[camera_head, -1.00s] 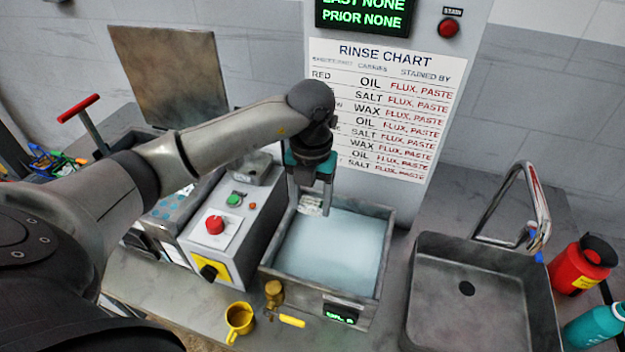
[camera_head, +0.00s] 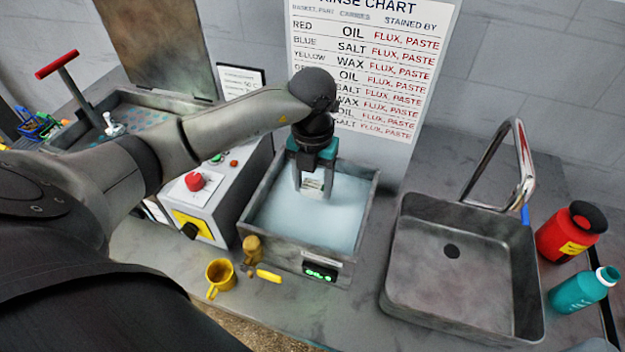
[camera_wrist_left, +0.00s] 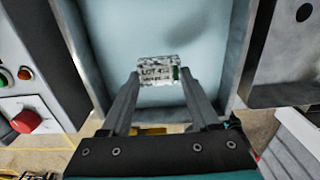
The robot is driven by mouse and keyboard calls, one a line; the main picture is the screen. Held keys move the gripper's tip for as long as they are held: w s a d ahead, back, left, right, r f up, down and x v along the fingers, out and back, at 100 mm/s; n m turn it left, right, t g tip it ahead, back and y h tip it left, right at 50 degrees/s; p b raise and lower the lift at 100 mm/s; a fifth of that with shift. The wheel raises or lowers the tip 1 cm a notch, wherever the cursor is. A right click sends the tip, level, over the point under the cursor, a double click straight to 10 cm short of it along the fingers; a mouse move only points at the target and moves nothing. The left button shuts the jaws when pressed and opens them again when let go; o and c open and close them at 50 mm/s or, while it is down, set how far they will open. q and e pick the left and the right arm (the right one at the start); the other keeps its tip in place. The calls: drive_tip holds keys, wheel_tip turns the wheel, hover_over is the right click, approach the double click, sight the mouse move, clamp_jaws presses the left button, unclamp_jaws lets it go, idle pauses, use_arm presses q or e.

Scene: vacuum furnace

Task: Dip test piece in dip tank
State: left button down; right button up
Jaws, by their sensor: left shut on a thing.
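The dip tank (camera_head: 364,222) is a grey metal box filled with pale blue liquid, with a small green display on its front; its liquid fills much of the left wrist view (camera_wrist_left: 190,30). My left gripper (camera_head: 313,190) points down over the tank, inside its walls. It is shut on the test piece (camera_wrist_left: 158,71), a small pale speckled block with a label reading "LOT". The piece also shows between the fingers in the head view (camera_head: 314,184), at or just above the liquid; I cannot tell whether it touches. My right gripper is not in view.
A grey sink (camera_head: 460,318) with a curved tap stands right of the tank. A red container (camera_head: 570,235) and a teal bottle (camera_head: 582,289) are at the far right. A yellow mug (camera_head: 221,275) stands front left. A control box with a red button (camera_head: 195,181) is left of the tank.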

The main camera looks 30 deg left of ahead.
use_arm(q)
drive_tip(key=shift+f+b, duration=1.3)
drive_tip(key=shift+f, duration=0.55)
drive_tip(key=shift+f+b, duration=3.6)
drive_tip(key=shift+f, duration=1)
drive_tip(key=shift+r, duration=0.1)
wheel_tip(320, 180, up, 16)
drive_tip(key=p, duration=1.2)
drive_tip(key=shift+p, duration=0.35)
